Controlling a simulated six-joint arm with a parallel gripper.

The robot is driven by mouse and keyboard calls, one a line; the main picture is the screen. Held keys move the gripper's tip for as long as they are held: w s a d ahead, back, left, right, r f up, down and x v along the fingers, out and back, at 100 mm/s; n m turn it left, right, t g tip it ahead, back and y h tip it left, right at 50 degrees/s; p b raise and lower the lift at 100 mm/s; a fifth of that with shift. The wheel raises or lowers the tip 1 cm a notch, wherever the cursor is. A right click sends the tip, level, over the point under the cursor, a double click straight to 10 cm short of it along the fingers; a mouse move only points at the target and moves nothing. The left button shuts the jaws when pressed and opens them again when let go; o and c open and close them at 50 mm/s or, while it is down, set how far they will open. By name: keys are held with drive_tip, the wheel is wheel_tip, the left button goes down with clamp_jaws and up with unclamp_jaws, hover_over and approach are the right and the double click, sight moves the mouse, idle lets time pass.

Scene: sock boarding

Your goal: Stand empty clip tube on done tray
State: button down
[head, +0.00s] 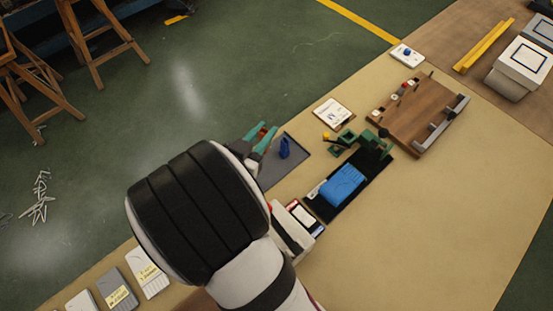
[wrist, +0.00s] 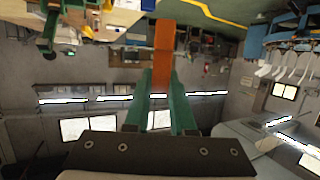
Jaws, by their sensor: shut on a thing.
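My gripper (head: 259,137) has green fingers and is shut on an orange tube, which I take as the clip tube (head: 263,131). In the wrist view the clip tube (wrist: 163,55) sticks out past the fingertips (wrist: 162,85); whether it is empty I cannot tell. In the head view the fingers are at the left edge of a dark grey tray (head: 271,172), which seems to be the done tray. A small dark blue item (head: 284,148) stands on it. My arm hides part of the tray, and I cannot tell whether the tube touches it.
A green fixture (head: 368,142) and a folded blue item (head: 343,184) on a black mat stand right of the tray. A wooden board (head: 412,110) with a metal bar lies farther right. The front right bench is clear.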

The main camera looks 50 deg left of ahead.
drive_tip(key=f, duration=0.6)
drive_tip(key=s+f, duration=0.1)
drive_tip(key=f, duration=0.3)
drive_tip(key=shift+f, duration=0.1)
drive_tip(key=c, duration=0.8)
unclamp_jaws()
drive_tip(key=shift+o, duration=0.2)
